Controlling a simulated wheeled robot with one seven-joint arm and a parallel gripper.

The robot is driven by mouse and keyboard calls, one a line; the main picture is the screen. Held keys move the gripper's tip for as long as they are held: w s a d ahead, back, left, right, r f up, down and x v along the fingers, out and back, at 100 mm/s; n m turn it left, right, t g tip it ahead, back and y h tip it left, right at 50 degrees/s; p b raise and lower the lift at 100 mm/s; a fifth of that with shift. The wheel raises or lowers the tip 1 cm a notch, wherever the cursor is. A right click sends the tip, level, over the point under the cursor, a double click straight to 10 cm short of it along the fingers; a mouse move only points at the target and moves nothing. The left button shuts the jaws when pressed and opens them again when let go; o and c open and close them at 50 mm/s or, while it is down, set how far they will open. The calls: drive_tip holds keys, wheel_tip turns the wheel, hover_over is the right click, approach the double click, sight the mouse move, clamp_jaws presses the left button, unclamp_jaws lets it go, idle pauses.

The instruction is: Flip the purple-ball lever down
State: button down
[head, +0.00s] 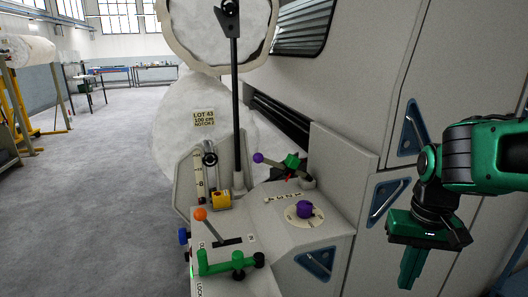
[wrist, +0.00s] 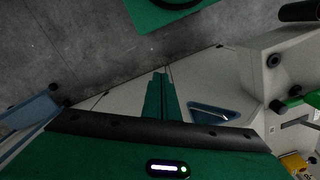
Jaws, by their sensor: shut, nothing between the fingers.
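The purple-ball lever (head: 258,158) is on the console in the head view. Its dark rod runs from the ball at the left, slightly down to a mount at the right, so the ball end sits a little higher than the mount. The ball is not visible in the wrist view. My gripper (head: 409,278) hangs at the right of the head view, fingers down, well apart from the lever and to its right. Its green fingers (wrist: 159,82) are together and empty in the wrist view.
The console (head: 285,228) carries a purple dial knob (head: 305,209), an orange-ball lever (head: 200,214), a green handle (head: 232,264), a yellow block (head: 221,199) and a tall black lever (head: 236,110). A white roll stands behind. The machine's panels rise behind my arm. Open floor lies left.

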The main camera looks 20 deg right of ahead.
drive_tip(key=w+a+r+n+t, duration=0.1)
drive_tip(key=w+r+t, duration=0.25)
drive_tip(key=w, duration=0.75)
drive_tip(key=w+a+r+n+t, duration=0.1)
drive_tip(key=w+a+r+t, duration=0.3)
drive_tip(key=w, duration=0.7)
drive_tip(key=w+a+r+n+t+y, duration=0.1)
drive_tip(key=w+a+r+t, duration=0.1)
drive_tip(key=w+r, duration=0.4)
drive_tip(key=w+a+r+t+y, duration=0.2)
drive_tip(key=w+a+r, duration=0.3)
drive_tip(key=w, duration=0.4)
drive_tip(key=shift+a+r+n, duration=0.2)
drive_tip(key=shift+r+n, duration=0.2)
drive_tip(key=shift+r, duration=0.5)
drive_tip(key=shift+w, duration=0.1)
drive_tip(key=s+a+f+x, duration=0.1)
drive_tip(key=f+x, duration=0.1)
drive_tip(key=x, duration=1)
drive_tip(key=shift+f, duration=0.25)
